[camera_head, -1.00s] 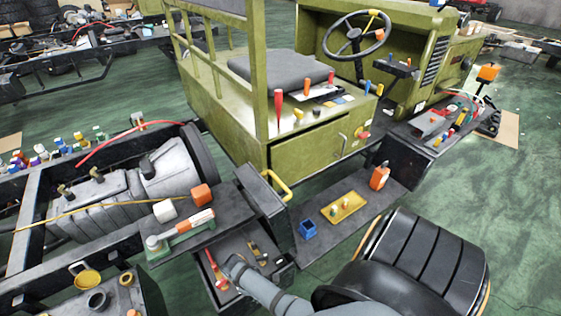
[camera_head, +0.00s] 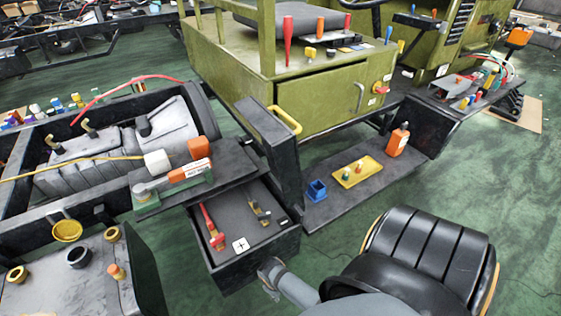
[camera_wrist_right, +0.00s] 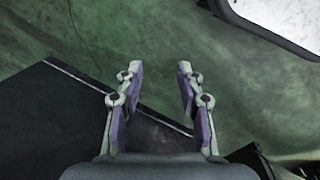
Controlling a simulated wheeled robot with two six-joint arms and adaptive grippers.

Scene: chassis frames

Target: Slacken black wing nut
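A small black fitting (camera_head: 143,125) stands on the grey gearbox casing (camera_head: 100,150) in the head view. It may be the black wing nut, but its shape is too small to be sure. My right gripper (camera_wrist_right: 156,72) is open and empty in the right wrist view, with its two purple-padded fingers apart above green floor and a dark flat surface. In the head view a grey part of my arm shows in front of the open drawer, with no fingers clearly visible. My left gripper is not in view.
The open drawer (camera_head: 290,245) holds a red-handled tool (camera_head: 210,222) and smaller items. A grey block (camera_head: 45,280) with round caps stands front left. A black seat (camera_head: 425,255) stands front right.

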